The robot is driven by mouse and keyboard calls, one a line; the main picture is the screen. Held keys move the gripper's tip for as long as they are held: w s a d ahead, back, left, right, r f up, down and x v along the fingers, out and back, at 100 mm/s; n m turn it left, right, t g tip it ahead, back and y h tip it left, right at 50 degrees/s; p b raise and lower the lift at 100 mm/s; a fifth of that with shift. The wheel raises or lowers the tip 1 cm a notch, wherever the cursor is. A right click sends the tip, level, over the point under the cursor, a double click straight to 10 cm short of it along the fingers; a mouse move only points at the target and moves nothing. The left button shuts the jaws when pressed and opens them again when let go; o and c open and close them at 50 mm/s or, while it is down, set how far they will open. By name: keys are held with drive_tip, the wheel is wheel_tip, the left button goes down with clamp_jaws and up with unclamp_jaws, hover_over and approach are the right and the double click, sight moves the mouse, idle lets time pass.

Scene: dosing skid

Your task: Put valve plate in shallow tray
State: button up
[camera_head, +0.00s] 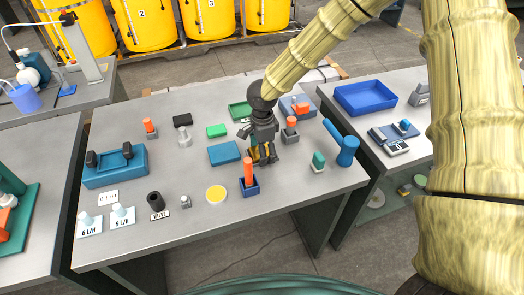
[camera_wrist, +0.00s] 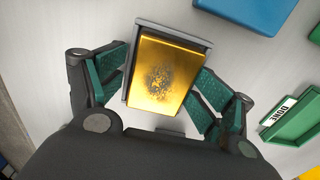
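A gold-yellow rectangular plate with a dark worn patch and grey edges, which looks like the valve plate (camera_wrist: 165,75), lies between my gripper's fingers in the wrist view. My gripper (camera_head: 263,155) points down low over the middle of the grey table in the head view, with a bit of yellow between its fingers. In the wrist view the green finger pads (camera_wrist: 162,85) flank the plate closely, and contact is unclear. A shallow green tray (camera_wrist: 308,121) marked DONE is at the right edge. A larger blue tray (camera_head: 365,97) stands on the right table.
A blue holder with an orange-handled piece (camera_head: 250,186) stands just in front of my gripper. A blue flat block (camera_head: 224,153) lies to its left. A blue pipe-shaped piece (camera_head: 345,148) and a green-topped piece (camera_head: 318,161) stand right. A yellow disc (camera_head: 216,195) lies in front.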

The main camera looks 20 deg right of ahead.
drive_tip(key=shift+r, duration=0.1)
drive_tip(key=shift+w+r, duration=0.1)
drive_tip(key=shift+r, duration=0.3)
wheel_tip(320, 180, up, 12)
drive_tip(key=shift+r+b, duration=0.2)
drive_tip(key=shift+b, duration=0.1)
